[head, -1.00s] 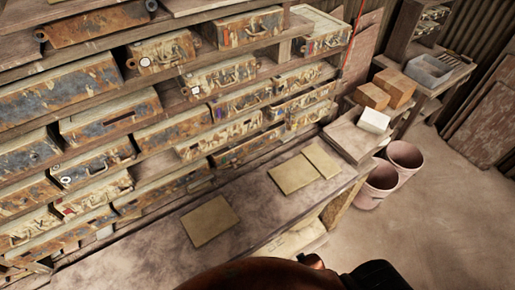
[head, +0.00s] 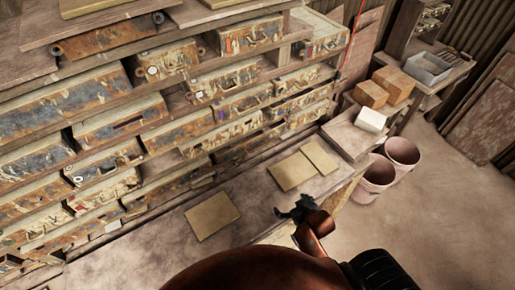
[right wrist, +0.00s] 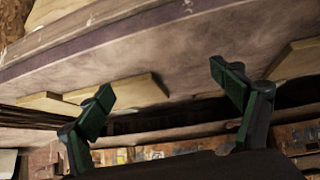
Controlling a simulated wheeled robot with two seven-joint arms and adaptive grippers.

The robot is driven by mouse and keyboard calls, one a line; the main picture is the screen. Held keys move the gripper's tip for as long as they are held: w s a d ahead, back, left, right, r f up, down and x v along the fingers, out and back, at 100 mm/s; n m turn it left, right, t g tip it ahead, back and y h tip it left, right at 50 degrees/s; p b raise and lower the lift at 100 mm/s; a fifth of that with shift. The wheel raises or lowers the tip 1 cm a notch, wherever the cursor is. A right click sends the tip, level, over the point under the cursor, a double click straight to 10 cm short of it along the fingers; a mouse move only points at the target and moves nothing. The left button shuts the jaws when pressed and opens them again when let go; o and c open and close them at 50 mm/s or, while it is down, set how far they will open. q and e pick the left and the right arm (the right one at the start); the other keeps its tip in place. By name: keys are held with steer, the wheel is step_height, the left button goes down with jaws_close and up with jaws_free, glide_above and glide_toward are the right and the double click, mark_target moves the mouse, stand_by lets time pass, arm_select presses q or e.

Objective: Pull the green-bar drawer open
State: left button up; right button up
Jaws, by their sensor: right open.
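Several worn drawers (head: 225,81) sit in the wooden shelf rack in the head view. Some have small coloured marks on their fronts, but I cannot tell which one bears a green bar. My right gripper (head: 292,208) is over the front edge of the bench, in front of the lower right drawers and apart from them. In the right wrist view its two dark green fingers (right wrist: 163,82) are spread wide with nothing between them. My left gripper is not in view.
The bench (head: 160,238) below the rack holds flat tan boards (head: 212,215), two of them (head: 292,172) just behind my right gripper. Pink buckets (head: 402,152), brown boxes (head: 371,94), a white block (head: 370,120) and a grey bin (head: 428,68) stand right. Floor at right is clear.

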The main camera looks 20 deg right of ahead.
steer(key=w+a+r+t+y, duration=0.1)
steer(key=w+r+t, duration=0.2)
steer(key=w, duration=0.5)
steer(key=w+a+r+t+y+p, duration=0.1)
steer(key=w+r+t, duration=0.2)
steer(key=w, duration=0.6)
steer(key=w+a+r+n+t+y, duration=0.1)
steer(key=w+r+t, duration=0.2)
steer(key=w, duration=0.5)
steer(key=shift+w+a+r, duration=0.15)
steer(key=shift+a+r, duration=0.1)
steer(key=shift+r, duration=0.25)
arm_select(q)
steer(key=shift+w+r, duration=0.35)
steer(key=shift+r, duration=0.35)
arm_select(e)
steer(key=shift+c, duration=0.6)
steer(key=c, duration=1.4)
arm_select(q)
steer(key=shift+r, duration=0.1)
